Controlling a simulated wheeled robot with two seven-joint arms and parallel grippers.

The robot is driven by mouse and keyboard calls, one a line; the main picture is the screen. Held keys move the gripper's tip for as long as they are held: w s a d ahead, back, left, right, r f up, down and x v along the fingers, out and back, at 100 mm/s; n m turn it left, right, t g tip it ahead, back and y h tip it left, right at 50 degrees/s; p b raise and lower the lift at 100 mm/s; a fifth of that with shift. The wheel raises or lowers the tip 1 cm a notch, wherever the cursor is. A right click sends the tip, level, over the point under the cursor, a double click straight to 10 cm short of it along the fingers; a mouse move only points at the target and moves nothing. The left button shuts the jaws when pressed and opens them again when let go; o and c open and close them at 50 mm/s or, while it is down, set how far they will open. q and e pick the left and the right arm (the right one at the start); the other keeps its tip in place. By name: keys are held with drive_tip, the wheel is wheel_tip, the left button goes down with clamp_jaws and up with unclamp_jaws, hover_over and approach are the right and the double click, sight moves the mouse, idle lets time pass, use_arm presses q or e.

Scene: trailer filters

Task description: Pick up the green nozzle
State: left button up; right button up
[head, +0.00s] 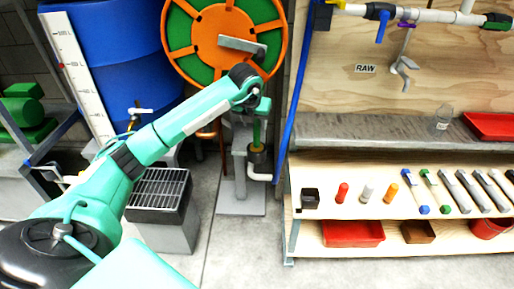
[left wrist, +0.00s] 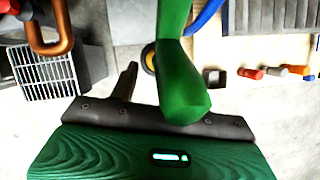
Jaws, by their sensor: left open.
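The green nozzle (left wrist: 184,80) looms large in the left wrist view, a slim stem at the top widening to a thick end just above my gripper's dark palm. In the head view it appears as a narrow green upright (head: 256,132) on a grey stand. My left gripper (head: 257,113) is at its upper part and points down. In the left wrist view the gripper (left wrist: 163,72) is open; one dark finger shows left of the nozzle, and the other is hidden behind it. I cannot tell whether they touch. My right gripper is not in view.
A hose reel (head: 205,45) and blue barrel (head: 125,85) stand behind my arm. A grated box (head: 160,190) stands left of the stand (head: 240,195). A wooden shelf (head: 340,205) with several small parts is right. The floor in front (head: 240,255) is clear.

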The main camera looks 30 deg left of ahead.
sight(257, 131)
use_arm(q)
drive_tip(key=b+x, duration=0.1)
drive_tip(key=x, duration=0.5)
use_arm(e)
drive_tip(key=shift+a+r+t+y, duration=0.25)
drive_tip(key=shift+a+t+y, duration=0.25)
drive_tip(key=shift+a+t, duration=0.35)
use_arm(q)
clamp_jaws()
drive_tip(key=shift+r, duration=0.1)
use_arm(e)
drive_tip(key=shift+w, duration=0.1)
